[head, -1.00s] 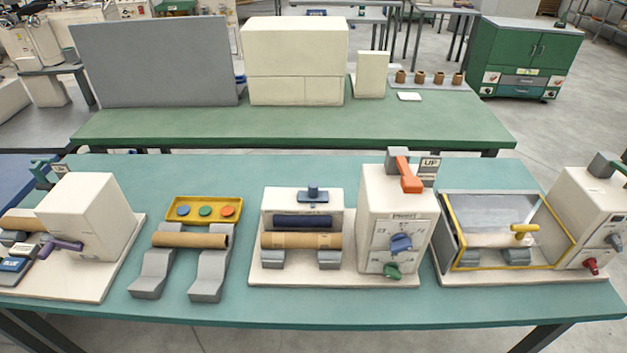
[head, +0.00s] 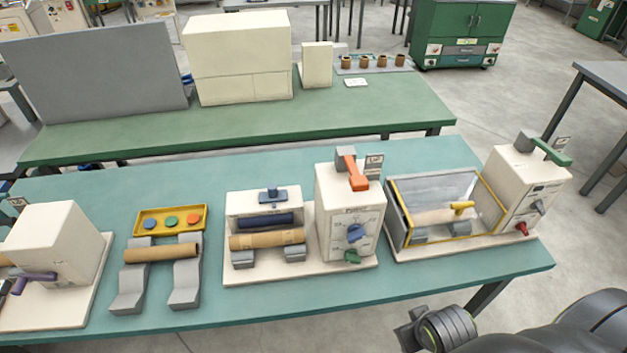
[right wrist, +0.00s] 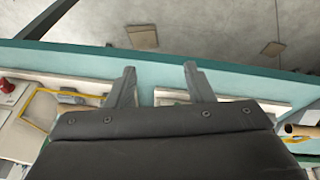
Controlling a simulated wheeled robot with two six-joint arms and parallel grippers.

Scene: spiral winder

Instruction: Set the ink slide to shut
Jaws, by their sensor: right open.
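A small blue slide piece with an upright knob (head: 272,194), which looks like the ink slide, sits on the white box above a dark blue roller (head: 265,220) on the middle machine. I cannot tell its setting from here. My right arm shows at the lower right of the head view, off the table's front edge and well away from the slide. In the right wrist view my right gripper (right wrist: 160,70) has its two fingers apart with nothing between them. The slide cannot be made out there. My left gripper is not in view.
The middle machine's housing (head: 345,225) bears an orange lever (head: 352,170), a blue knob (head: 356,233) and a green knob (head: 352,257). A yellow-framed guard (head: 397,212) stands to its right. A yellow tray (head: 142,218) and tube stand are left. Teal table (head: 250,312) is bare in front.

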